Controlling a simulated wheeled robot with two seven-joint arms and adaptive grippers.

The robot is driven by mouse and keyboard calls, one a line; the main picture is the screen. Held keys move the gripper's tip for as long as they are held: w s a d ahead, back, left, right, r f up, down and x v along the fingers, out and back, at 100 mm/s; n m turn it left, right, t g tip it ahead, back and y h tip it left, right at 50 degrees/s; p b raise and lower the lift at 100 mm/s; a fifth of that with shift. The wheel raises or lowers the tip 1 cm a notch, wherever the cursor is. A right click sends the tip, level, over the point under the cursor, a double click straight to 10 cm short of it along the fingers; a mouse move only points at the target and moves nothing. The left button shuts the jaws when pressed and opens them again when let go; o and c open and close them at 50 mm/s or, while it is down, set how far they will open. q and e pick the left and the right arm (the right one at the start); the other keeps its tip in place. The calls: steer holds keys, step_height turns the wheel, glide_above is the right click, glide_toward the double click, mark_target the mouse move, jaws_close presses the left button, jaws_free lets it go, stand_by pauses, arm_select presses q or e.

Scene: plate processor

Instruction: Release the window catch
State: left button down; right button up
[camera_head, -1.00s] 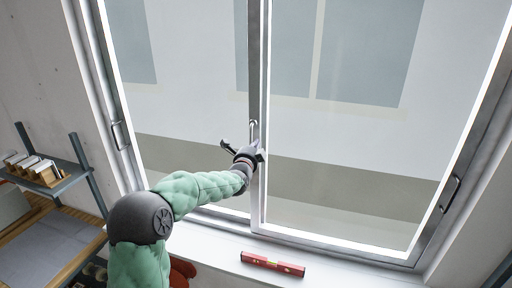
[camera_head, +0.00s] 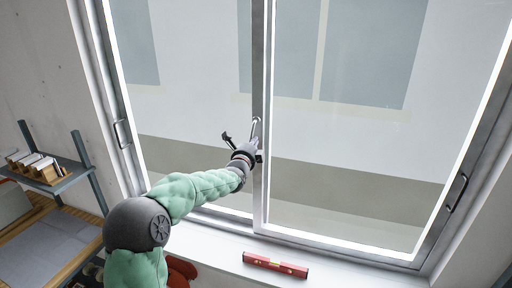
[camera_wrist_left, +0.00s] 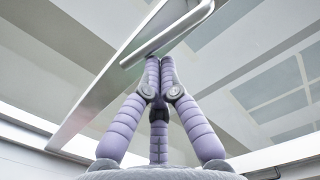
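The window catch (camera_head: 255,126) is a silver lever on the middle upright of the sliding window. It leans slightly, its lower end to the left. In the left wrist view the lever (camera_wrist_left: 168,38) runs slantwise across the top. My left gripper (camera_head: 254,147) is at the lower end of the catch. In the left wrist view its purple fingers (camera_wrist_left: 160,62) are drawn together, tips just under the lever and close to or touching it. I see nothing between the fingertips. Whether they touch the lever is unclear. My right gripper is not in view.
Pull handles sit on the left frame (camera_head: 122,134) and right frame (camera_head: 456,192). A red spirit level (camera_head: 275,265) lies on the white sill (camera_head: 215,262). A shelf with boxed items (camera_head: 50,170) stands at the left. The space before the right pane is clear.

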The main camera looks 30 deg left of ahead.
arm_select(q)
steer(key=s+a+r+m+b, duration=0.1)
steer(key=a+r+m+b, duration=0.2)
steer(key=a+m+b, duration=0.3)
steer(key=m+b, duration=0.5)
steer(key=shift+s+m+t+h, duration=0.25)
steer(key=shift+m+t+h, duration=0.05)
steer(key=shift+m, duration=0.1)
steer(key=shift+f, duration=0.1)
stand_by(0.6)
steer(key=s+d+f+b, duration=0.1)
steer(key=s+f+b, duration=0.1)
steer(key=s+b, duration=0.2)
steer(key=s+d+f+b, duration=0.2)
steer(key=s+b, duration=0.1)
steer(key=s, duration=0.3)
steer(key=shift+s+d+b, duration=0.15)
steer(key=shift+d+b, duration=0.15)
steer(key=shift+b, duration=0.1)
